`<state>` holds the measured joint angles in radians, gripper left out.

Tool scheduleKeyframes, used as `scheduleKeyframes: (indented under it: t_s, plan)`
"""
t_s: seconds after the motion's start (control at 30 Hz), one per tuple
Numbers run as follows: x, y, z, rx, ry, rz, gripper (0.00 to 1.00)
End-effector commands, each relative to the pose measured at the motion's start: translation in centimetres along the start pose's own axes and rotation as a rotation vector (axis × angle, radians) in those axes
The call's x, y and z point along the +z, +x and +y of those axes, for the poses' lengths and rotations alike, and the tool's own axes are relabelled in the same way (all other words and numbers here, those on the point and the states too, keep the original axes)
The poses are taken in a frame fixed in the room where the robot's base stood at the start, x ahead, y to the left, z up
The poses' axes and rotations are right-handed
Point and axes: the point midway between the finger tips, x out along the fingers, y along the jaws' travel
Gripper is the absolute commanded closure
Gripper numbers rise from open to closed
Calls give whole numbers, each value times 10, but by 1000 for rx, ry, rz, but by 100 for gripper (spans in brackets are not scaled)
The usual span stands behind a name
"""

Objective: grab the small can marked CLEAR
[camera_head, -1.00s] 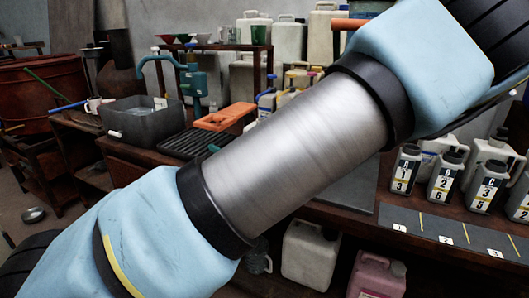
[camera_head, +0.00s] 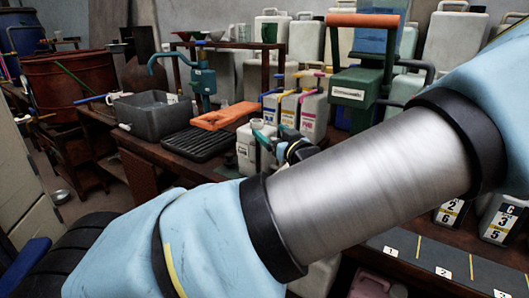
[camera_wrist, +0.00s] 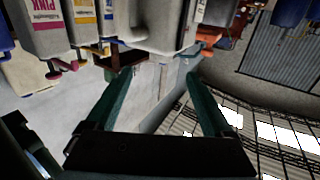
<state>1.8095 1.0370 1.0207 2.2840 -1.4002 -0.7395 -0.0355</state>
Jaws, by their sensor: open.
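My gripper (camera_head: 276,141) has dark teal fingers and shows in part beyond my arm in the head view, by a row of small white cans. In the wrist view my gripper (camera_wrist: 158,80) is open, with nothing held between its fingers. I cannot read CLEAR on any can. Behind are cans with blue, yellow and pink (camera_head: 314,112) fittings. The wrist view appears upside down and shows a can marked PINK (camera_wrist: 42,18) at its upper left.
A green device (camera_head: 357,92) with an orange handle stands right of the cans. A black rack (camera_head: 200,142), an orange piece (camera_head: 223,116) and a grey basin (camera_head: 152,116) lie to the left. Numbered bottles (camera_head: 450,213) stand at the right, partly behind my arm.

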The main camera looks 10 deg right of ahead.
Motion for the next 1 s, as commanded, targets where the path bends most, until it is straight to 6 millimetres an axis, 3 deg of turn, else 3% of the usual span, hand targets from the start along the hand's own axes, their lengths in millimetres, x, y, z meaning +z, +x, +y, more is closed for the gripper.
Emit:
scheduleKeyframes:
  t_s: [0.2,0.43,0.7,1.0]
  plan:
    - [0,35,-1,-3,1,1,14]
    - [0,51,-1,-1,1,1,14]
    - [3,89,-2,-2,0,1,14]
    - [4,97,-2,0,-1,0,14]
